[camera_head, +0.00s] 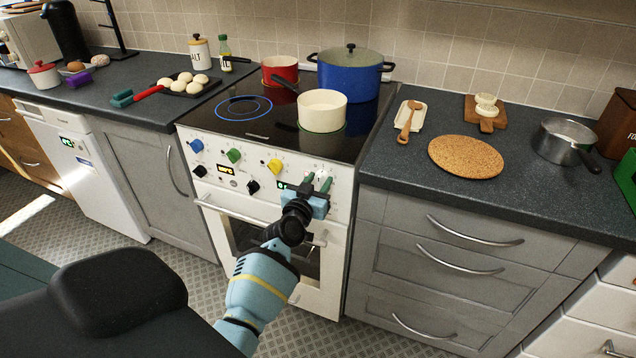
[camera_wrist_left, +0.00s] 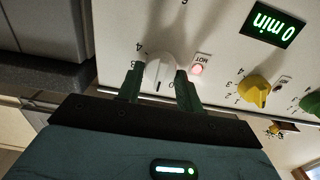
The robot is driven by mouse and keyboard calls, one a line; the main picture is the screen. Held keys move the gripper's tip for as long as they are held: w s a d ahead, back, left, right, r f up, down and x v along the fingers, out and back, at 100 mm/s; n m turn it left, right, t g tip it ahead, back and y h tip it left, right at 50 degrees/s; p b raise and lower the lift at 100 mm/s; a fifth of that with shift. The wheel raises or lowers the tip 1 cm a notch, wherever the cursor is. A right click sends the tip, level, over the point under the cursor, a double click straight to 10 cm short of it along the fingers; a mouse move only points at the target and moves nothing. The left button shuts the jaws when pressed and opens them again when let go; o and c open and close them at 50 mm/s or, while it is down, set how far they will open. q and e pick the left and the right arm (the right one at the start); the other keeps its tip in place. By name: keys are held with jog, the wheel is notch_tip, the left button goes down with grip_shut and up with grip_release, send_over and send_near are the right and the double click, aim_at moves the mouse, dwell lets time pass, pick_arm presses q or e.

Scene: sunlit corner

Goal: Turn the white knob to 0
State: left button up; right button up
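The white knob (camera_wrist_left: 160,70) is at the end of the stove's front panel, a round dial with a dark pointer line. In the left wrist view, which is upside down, the line points down, close to the printed 0. My left gripper (camera_wrist_left: 160,80) has one green finger on each side of the knob, and both appear to touch its rim. In the head view my left gripper (camera_head: 317,184) is at the panel's right end and largely hides the knob. My right gripper is not in view.
A red HOT light (camera_wrist_left: 197,69) glows beside the knob. A yellow knob (camera_head: 274,167), a green knob (camera_head: 234,156) and a blue knob (camera_head: 197,146) lie along the panel. A cream pot (camera_head: 322,107) stands on the hob above. The oven handle (camera_head: 230,214) runs below.

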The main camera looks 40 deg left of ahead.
pick_arm(q)
jog(key=c, duration=0.4)
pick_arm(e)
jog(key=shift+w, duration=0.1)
pick_arm(q)
jog(key=shift+n, duration=0.3)
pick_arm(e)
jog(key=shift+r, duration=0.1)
pick_arm(q)
jog(key=n, duration=0.3)
jog(key=shift+a+p, duration=0.1)
jog(key=shift+p, duration=0.3)
jog(key=shift+n, duration=2.1)
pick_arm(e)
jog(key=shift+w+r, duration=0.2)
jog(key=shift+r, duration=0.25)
pick_arm(q)
jog(key=shift+f, duration=0.1)
jog(key=o, duration=0.9)
jog(key=shift+o, duration=0.2)
jog(key=shift+s, duration=0.1)
